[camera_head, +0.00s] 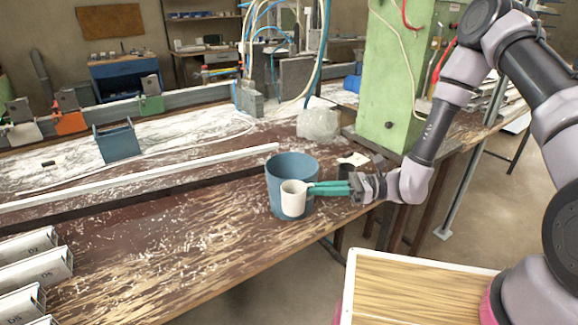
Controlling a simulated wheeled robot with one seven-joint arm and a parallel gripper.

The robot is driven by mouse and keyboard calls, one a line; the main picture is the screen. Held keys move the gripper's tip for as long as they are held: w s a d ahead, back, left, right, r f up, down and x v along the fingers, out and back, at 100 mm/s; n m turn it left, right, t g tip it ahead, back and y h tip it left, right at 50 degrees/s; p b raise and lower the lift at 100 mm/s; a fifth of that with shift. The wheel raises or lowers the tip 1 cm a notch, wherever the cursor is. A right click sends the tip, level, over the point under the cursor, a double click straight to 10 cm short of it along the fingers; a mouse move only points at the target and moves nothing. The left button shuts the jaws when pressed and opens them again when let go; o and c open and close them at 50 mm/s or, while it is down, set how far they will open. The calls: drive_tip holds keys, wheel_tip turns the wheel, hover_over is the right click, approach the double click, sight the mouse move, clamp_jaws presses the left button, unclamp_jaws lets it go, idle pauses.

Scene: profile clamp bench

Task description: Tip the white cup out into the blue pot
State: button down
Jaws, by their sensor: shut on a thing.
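The white cup (292,201) is upright in the head view, in front of the near side of the blue pot (290,169) as seen from here. The blue pot stands on the brown workbench near its front edge. My gripper (312,189) reaches in from the right, with its green fingers shut on the white cup. The cup covers part of the pot's front wall. I cannot see what is in the cup or down inside the pot.
A long white rail (150,178) lies along the bench left of the pot. White labelled bins (32,272) stand at the lower left. A crumpled clear bag (318,124) and a green machine column (388,85) are behind.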

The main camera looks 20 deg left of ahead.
drive_tip(key=w+a+r+m, duration=0.1)
drive_tip(key=w+r+m, duration=0.3)
drive_tip(key=m, duration=0.7)
drive_tip(key=shift+w+a+r+m+g, duration=0.2)
drive_tip(key=shift+w+m+g, duration=0.1)
drive_tip(key=shift+w+g, duration=0.1)
idle(0.7)
drive_tip(key=shift+s+r+m+y, duration=0.1)
drive_tip(key=shift+r+m+y, duration=0.15)
drive_tip(key=shift+m, duration=0.75)
drive_tip(key=shift+w+a+f+m+p, duration=0.1)
drive_tip(key=shift+w+f+m+p, duration=0.35)
drive_tip(key=shift+m, duration=0.65)
drive_tip(key=shift+w+f, duration=0.15)
drive_tip(key=shift+f, duration=0.05)
